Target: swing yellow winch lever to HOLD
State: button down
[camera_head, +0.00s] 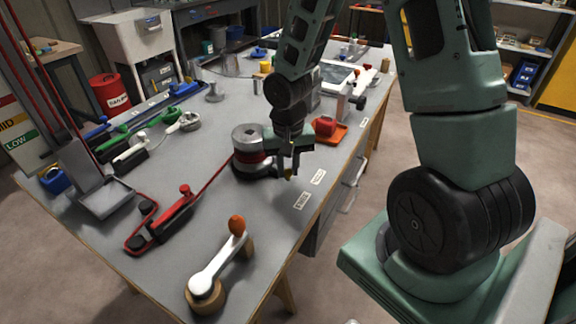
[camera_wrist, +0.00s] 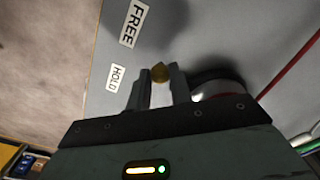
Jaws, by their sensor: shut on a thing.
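The winch (camera_head: 247,140) is a grey-topped drum with a red band, standing on the bench, and it shows partly in the wrist view (camera_wrist: 222,90). The yellow lever's knob (camera_wrist: 160,72) sits between my gripper's fingertips; the rest of the lever is hidden. My gripper (camera_head: 289,168) is shut on the knob, just right of the drum in the head view. The HOLD label (camera_wrist: 117,78) lies beside the gripper, and the FREE label (camera_wrist: 132,23) lies farther off. The knob appears closer to HOLD than to FREE. The exact lever angle cannot be told.
A red rope (camera_head: 214,172) runs from the drum to a red fitting (camera_head: 172,217). A white crank with an orange knob (camera_head: 219,262) stands at the near corner. Bare bench (camera_head: 262,215) lies in front.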

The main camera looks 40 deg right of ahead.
jog(key=shift+d, duration=0.1)
jog(key=d+n+p, duration=0.1)
jog(key=n, duration=0.1)
jog(key=d+n+p, duration=0.1)
jog(key=n+p, duration=0.1)
jog(key=shift+w+d+r+n, duration=0.1)
jog(key=shift+w+r+n, duration=0.1)
jog(key=shift+n, duration=0.2)
jog(key=n+p, duration=0.1)
jog(key=d+n+p, duration=0.1)
jog(key=n, duration=0.1)
jog(key=shift+w+d+p, duration=0.2)
jog(key=shift+w+p, duration=0.15)
jog(key=shift+w+d+f+n+p, duration=0.1)
jog(key=shift+w+d+n+p, duration=0.15)
jog(key=shift+n, duration=0.3)
jog(key=shift+w+d+f+n+p, duration=0.15)
jog(key=shift+n+p, duration=0.2)
jog(key=shift+n, duration=0.2)
jog(key=shift+r, duration=0.1)
jog(key=c, duration=1.3)
grip_release()
